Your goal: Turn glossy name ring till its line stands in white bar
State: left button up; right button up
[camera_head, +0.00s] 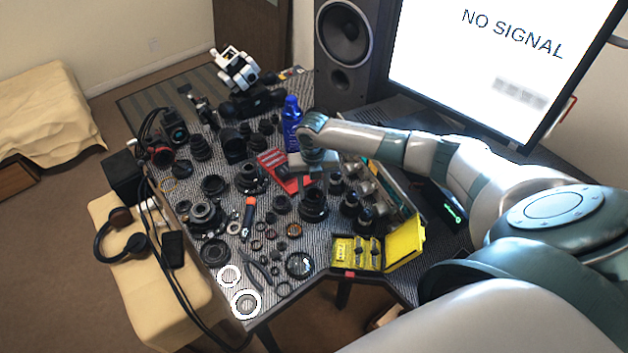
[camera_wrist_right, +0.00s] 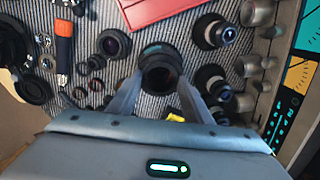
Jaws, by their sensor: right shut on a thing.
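A black lens (camera_head: 314,206) stands on the striped bench top below my right gripper (camera_head: 314,182). In the right wrist view the lens (camera_wrist_right: 160,70) sits between the two fingers of my right gripper (camera_wrist_right: 158,92), its dark round front facing the camera. The gripper is shut on the lens's upper rim, where the name ring would be. The ring's line and the white bar cannot be made out in either view. My left gripper is not in view.
More lenses (camera_wrist_right: 215,31) stand close to the right of the held lens. A red tray (camera_head: 285,172) lies behind it. An open yellow case (camera_head: 402,245) is at the front right. A blue bottle (camera_head: 291,125) stands behind my wrist. Loose rings crowd the left.

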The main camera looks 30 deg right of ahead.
jog(key=m+p, duration=0.3)
jog(key=m, duration=0.2)
jog(key=shift+r, duration=0.15)
jog(key=o, duration=1.4)
jog(key=shift+f, duration=0.2)
jog(key=shift+c, duration=0.2)
jog(key=shift+r, duration=0.1)
jog(key=shift+w+r+b, duration=0.1)
jog(key=shift+r+b, duration=0.45)
jog(key=shift+r, duration=0.3)
notch_tip(320, 180, up, 16)
jog(key=b, duration=0.4)
jog(key=shift+f+b, duration=0.2)
jog(key=shift+b, duration=0.2)
